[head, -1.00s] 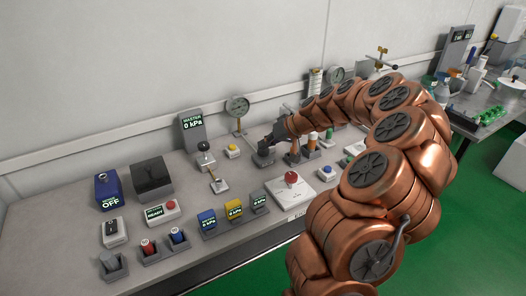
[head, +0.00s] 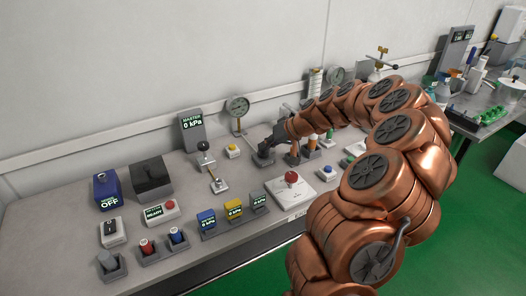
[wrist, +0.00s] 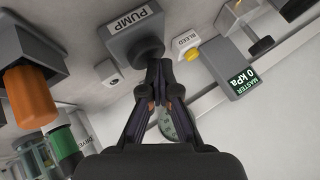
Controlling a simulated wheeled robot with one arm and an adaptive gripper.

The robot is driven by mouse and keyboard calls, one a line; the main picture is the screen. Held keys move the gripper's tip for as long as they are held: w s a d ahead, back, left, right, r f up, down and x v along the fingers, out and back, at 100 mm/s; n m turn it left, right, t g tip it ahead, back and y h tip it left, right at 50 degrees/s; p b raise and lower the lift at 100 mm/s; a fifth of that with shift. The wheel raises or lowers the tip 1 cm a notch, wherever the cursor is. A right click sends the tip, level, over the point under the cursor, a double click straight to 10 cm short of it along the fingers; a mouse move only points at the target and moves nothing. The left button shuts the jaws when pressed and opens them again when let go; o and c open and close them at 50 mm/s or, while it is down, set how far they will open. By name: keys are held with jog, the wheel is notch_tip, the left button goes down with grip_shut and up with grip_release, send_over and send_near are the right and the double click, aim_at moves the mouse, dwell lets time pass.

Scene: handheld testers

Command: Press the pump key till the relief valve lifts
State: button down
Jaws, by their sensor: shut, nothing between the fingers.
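The grey block labelled PUMP (wrist: 128,38) shows in the wrist view, with a dark round key (wrist: 148,54) on it. In the head view the pump block (head: 262,160) sits at the bench's middle, partly hidden by my gripper. My gripper (wrist: 160,66) is shut and empty. Its tips are close beside the key; I cannot tell whether they touch. In the head view my gripper (head: 268,147) is just above the block. The MASTER display (head: 192,124) reads 0 kPa; it also shows in the wrist view (wrist: 243,83). I cannot pick out the relief valve for certain.
A yellow BLEED button (wrist: 191,55) is beside the pump block. A dial gauge (head: 237,106) stands behind it. A white box with a red button (head: 291,180) is in front.

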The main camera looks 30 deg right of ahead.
jog(key=shift+f, duration=0.3)
jog(key=shift+r, duration=0.2)
dwell(0.4)
jog(key=shift+r, duration=1.05)
jog(key=shift+r+p, duration=0.45)
jog(key=shift+r, duration=2.1)
